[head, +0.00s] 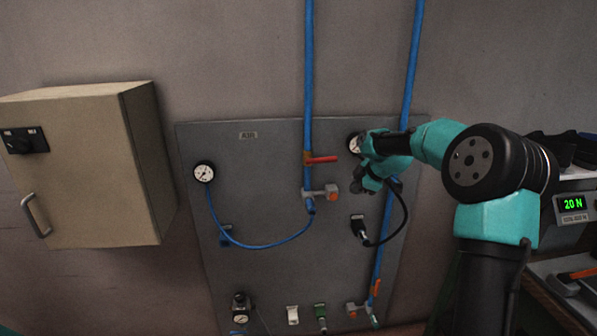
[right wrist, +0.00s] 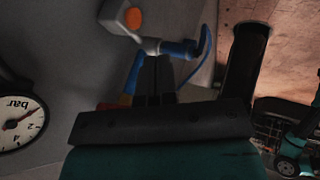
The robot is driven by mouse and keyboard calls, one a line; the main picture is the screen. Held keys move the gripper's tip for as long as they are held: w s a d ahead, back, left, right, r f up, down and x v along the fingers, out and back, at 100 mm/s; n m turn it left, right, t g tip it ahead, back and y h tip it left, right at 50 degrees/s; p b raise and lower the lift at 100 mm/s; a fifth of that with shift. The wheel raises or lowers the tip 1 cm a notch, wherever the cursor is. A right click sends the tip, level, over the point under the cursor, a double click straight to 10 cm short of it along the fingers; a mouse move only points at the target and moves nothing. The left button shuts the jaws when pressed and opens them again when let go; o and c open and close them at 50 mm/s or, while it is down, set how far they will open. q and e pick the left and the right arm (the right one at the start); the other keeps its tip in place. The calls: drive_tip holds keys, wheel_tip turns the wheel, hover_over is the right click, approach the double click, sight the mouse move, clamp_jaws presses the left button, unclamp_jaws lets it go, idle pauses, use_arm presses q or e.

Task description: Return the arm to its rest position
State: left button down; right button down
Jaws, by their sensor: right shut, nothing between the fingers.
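My right arm (head: 470,150) is teal and black and reaches in from the right in the head view. Its gripper (head: 366,184) is in front of the grey air panel (head: 265,165), just right of the red-handled valve (head: 320,159). The right wrist view shows the dark fingers (right wrist: 155,72) together with nothing held. Behind them are a blue hose and a grey fitting with an orange end (right wrist: 133,18). I cannot tell how far the fingers are from these. My left gripper is not in view.
Two blue pipes (head: 309,60) run down the wall to the panel. A pressure gauge (head: 204,172) sits at left, and another (head: 355,144) is partly behind my gripper. A beige cabinet (head: 85,165) juts out at left.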

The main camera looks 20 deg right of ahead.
drive_tip(key=s+a+f+m+g, duration=0.1)
drive_tip(key=s+a+f+m, duration=0.1)
drive_tip(key=a+f, duration=0.5)
drive_tip(key=s+a+f+m+g, duration=0.1)
drive_tip(key=s+a+f+m, duration=0.15)
drive_tip(key=f, duration=0.85)
drive_tip(key=s+a+f+m+g, duration=0.1)
drive_tip(key=a+f+m, duration=0.2)
drive_tip(key=a+f, duration=0.5)
drive_tip(key=s+a+f+m+g, duration=0.1)
drive_tip(key=s+a+f+m, duration=0.1)
drive_tip(key=s+a+f, duration=0.2)
drive_tip(key=s+a+f+m+g, duration=0.1)
drive_tip(key=s+a+f+m, duration=0.2)
drive_tip(key=s+f, duration=0.3)
drive_tip(key=s+a+f+m+g+y, duration=0.1)
drive_tip(key=s+a+f, duration=0.4)
drive_tip(key=s, duration=0.8)
drive_tip(key=shift+f+m, duration=0.55)
drive_tip(key=shift+m, duration=0.2)
